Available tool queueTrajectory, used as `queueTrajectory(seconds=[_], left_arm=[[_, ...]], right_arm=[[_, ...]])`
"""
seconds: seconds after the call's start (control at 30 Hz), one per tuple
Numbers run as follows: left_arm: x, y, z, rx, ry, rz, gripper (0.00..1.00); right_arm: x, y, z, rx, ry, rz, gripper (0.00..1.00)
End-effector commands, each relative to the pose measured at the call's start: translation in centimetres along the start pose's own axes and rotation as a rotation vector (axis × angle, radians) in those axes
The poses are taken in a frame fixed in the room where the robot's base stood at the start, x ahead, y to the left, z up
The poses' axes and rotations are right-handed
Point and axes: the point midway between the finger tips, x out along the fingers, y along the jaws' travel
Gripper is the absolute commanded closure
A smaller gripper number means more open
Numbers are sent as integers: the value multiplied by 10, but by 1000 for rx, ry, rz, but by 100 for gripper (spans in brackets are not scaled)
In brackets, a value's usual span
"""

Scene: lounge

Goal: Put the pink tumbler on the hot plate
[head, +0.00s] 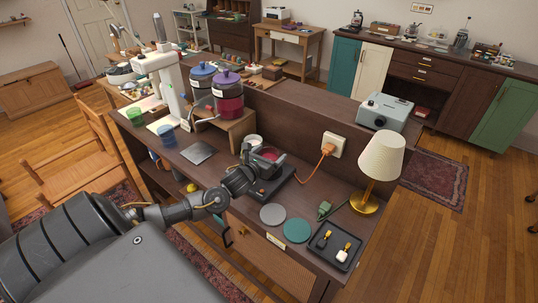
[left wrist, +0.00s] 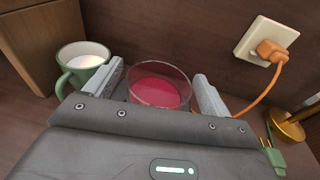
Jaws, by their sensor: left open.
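The pink tumbler (head: 268,154), a clear glass with pink contents, stands upright at the back of the black hot plate (head: 277,186), apparently on it; its base is hidden. My left gripper (head: 252,162) reaches in from the left, low over the hot plate. In the left wrist view the tumbler (left wrist: 160,86) lies between my two open fingers (left wrist: 158,88), with a small gap visible on the right side; contact on the left is unclear. The hot plate is mostly hidden by my gripper in that view. My right gripper is not in view.
A green mug (left wrist: 84,58) with white contents stands close left of my fingers. An orange plug and cord (head: 327,150), a lamp (head: 381,160), two coasters (head: 297,231) and a black tray (head: 335,262) lie right. Dispensers (head: 228,97) stand on a wooden riser behind left.

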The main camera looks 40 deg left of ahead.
Motion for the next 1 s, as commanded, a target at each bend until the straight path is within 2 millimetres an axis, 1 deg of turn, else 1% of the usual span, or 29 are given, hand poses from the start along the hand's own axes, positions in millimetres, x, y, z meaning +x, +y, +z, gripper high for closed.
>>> queueTrajectory(seconds=[0.13,0.2,0.27,0.5,0.6,0.7,0.83,1.0], left_arm=[[-1,0,5,0,-1,0,17],[-8,0,1,2,2,0,17],[-17,0,0,3,2,-2,17],[-69,0,-1,1,4,-3,17],[-88,0,0,0,3,-3,17],[-103,0,0,-1,3,-1,17],[-115,0,2,0,2,-1,17],[-120,0,3,-1,0,1,17]], right_arm=[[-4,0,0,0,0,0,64],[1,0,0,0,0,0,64],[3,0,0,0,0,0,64],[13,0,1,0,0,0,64],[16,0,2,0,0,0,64],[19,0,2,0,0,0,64],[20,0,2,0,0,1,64],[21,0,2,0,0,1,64]])
